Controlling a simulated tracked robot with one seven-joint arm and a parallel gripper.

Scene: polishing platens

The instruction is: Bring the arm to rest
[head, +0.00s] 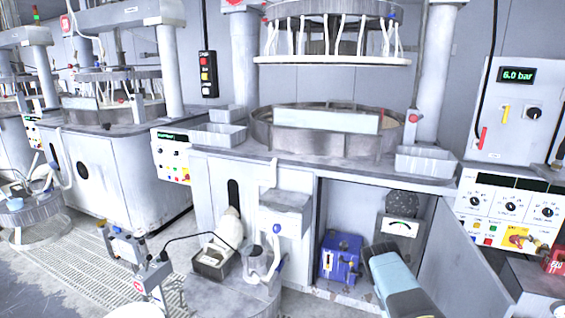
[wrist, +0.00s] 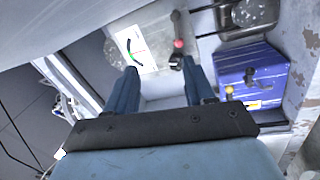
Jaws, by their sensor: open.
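My gripper (wrist: 160,68) is open in the wrist view. Its two blue fingers stand apart with nothing held between them. Beyond the fingertips are a white gauge plate (wrist: 133,48) and a lever with a red knob (wrist: 178,45). I cannot tell from this view whether a finger touches either one. In the head view, a light blue and dark part of my arm (head: 395,275) shows at the front of the open cabinet, below the gauge plate (head: 400,227). The fingertips are not clear there.
A blue unit (head: 341,258) stands inside the cabinet and also shows right of my gripper in the wrist view (wrist: 250,75). The open cabinet door (head: 450,265) is close on the right. A round stand (head: 235,295) is to the left. A control panel (head: 508,210) is further right.

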